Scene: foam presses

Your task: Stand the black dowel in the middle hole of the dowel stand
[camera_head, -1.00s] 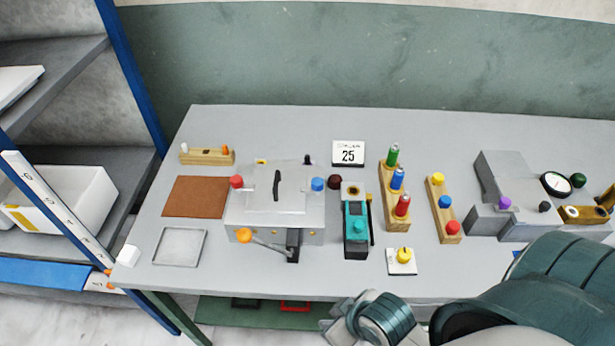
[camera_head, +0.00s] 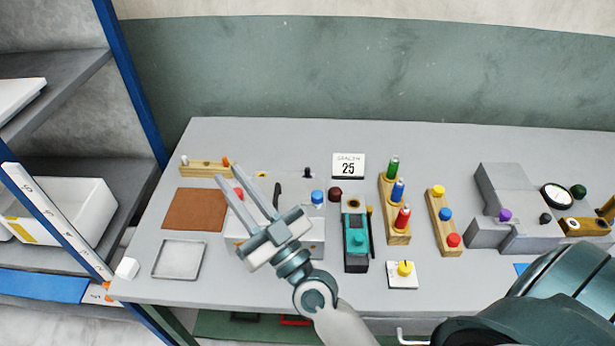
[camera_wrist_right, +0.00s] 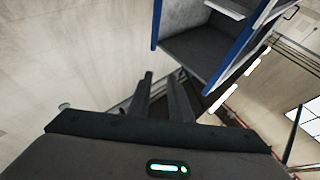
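The wooden dowel stand (camera_head: 207,171) lies at the back left of the table, with a white dowel (camera_head: 184,159) at its left end and an orange dowel (camera_head: 226,161) at its right end. No dowel shows in its middle. A small dark upright piece (camera_head: 307,172), seemingly the black dowel, stands behind the grey press. My right gripper (camera_head: 234,178) is open and empty, its two fingers apart, in front of the press in the head view and pointing toward the stand. In the right wrist view, its fingers (camera_wrist_right: 161,95) are apart with nothing between them. My left gripper is not in view.
The grey press (camera_head: 310,232) is partly hidden by my gripper. A brown mat (camera_head: 193,210) and grey tray (camera_head: 180,259) lie left of it. A teal device (camera_head: 356,243), wooden peg blocks (camera_head: 399,238) and a grey stepped fixture (camera_head: 500,185) stand to the right. The table's back strip is mostly clear.

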